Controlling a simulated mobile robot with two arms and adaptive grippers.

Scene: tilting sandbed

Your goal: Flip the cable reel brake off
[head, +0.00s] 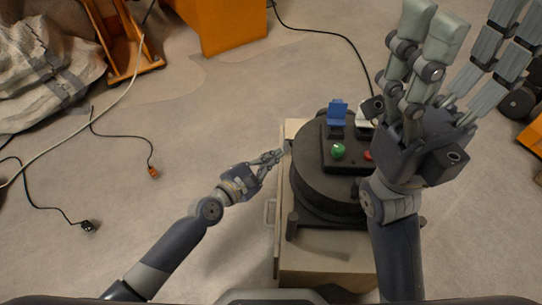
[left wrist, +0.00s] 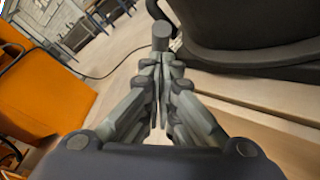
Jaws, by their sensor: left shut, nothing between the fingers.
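The cable reel (head: 312,195) is a black round drum on a pale wooden box in the head view; its dark side fills the upper right of the left wrist view (left wrist: 245,25). A dark round-ended peg (left wrist: 160,38), possibly the brake lever, stands just beyond my fingertips in the left wrist view. My left gripper (head: 282,153) is shut and empty at the reel's left edge; its closed fingers also show in the left wrist view (left wrist: 160,62). I cannot tell whether they touch the peg. My right gripper (head: 474,28) is open and raised, hiding the reel's right side.
The reel's top panel carries a blue switch (head: 336,113), a white switch, a green button (head: 338,151) and a red button (head: 367,155). The wooden box (head: 325,262) stands below. Orange frames (head: 228,24), a grey sheet (head: 45,70) and loose cables lie around. Floor left of the box is mostly clear.

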